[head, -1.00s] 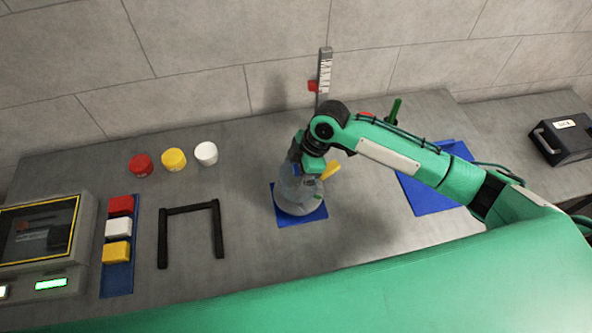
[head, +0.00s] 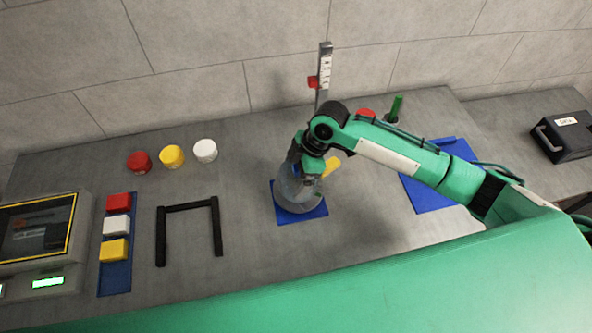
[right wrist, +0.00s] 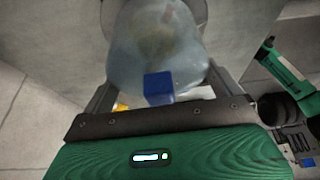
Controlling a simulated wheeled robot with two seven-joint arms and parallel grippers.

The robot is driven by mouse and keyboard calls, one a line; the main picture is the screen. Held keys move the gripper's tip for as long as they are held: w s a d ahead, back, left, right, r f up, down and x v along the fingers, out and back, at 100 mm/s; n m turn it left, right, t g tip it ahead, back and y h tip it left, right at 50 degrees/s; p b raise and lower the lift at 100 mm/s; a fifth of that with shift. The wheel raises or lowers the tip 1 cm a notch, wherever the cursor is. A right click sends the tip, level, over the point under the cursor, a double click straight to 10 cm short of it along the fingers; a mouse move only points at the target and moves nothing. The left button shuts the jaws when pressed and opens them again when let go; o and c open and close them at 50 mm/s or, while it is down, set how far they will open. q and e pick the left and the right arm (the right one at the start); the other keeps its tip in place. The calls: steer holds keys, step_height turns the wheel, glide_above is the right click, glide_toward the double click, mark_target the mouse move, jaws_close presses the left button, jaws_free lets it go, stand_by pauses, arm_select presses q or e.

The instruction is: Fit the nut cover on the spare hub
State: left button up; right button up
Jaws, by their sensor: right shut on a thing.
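A clear dome-like cover (head: 297,188) is on or just above a blue mat (head: 312,214) at the middle of the bench. My right gripper (head: 308,178) is over it from above and shut on it. In the right wrist view, my right gripper's fingers (right wrist: 163,92) lie either side of the clear cover (right wrist: 160,45), with a small blue block (right wrist: 158,88) between them. Something brownish shows blurred through the cover. I cannot tell a spare hub apart here, or whether this cover is the nut cover. My left gripper is not in view.
Red (head: 139,162), yellow (head: 172,156) and white (head: 205,151) caps stand at back left. A black bracket frame (head: 189,207), a tray (head: 114,279) of coloured blocks and a screen unit (head: 40,240) are left. A ruler post (head: 323,75) stands behind. Another blue mat (head: 428,198) lies right.

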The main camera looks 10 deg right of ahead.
steer(key=shift+p, duration=0.5)
stand_by(0.6)
steer(key=shift+f+b, duration=0.3)
steer(key=shift+f, duration=0.3)
steer(key=o, duration=0.6)
steer(key=shift+o, duration=0.2)
steer(key=p+v, duration=0.9)
steer(key=v, duration=0.2)
steer(key=shift+p, duration=0.35)
steer(key=shift+s, duration=0.1)
stand_by(0.4)
